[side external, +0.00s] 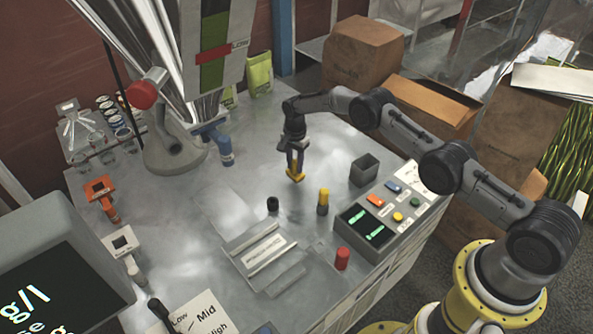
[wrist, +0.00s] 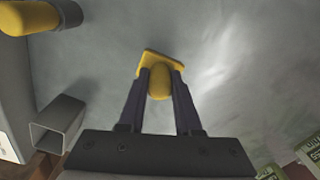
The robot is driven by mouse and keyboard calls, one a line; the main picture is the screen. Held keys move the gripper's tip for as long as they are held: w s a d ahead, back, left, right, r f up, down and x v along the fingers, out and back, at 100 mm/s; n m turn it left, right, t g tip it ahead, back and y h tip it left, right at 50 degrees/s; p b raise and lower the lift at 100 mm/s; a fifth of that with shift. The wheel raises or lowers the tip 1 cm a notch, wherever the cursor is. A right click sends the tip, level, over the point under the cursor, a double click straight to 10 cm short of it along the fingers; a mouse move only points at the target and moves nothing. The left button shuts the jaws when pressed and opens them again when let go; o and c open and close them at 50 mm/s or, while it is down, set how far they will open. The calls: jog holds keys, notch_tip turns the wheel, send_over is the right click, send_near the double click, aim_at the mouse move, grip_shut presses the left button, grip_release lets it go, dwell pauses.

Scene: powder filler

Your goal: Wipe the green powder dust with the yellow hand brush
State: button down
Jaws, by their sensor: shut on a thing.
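The yellow hand brush (side external: 296,175) is between the fingers of my gripper (side external: 295,164), above the metal table. In the wrist view the gripper (wrist: 160,85) is shut on the brush's rounded yellow handle, and its flat yellow head (wrist: 152,57) shows beyond the fingertips. I cannot tell whether the brush touches the table. The bristles are hidden. I cannot make out green powder dust on the table in either view.
A yellow and black cylinder (side external: 323,202), a small black ring (side external: 272,204), a grey open box (side external: 364,169) and a button panel (side external: 382,215) stand near the brush. A red cylinder (side external: 342,259) is at the front.

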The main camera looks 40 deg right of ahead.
jog(key=shift+r, duration=2.65)
jog(key=shift+s, duration=0.1)
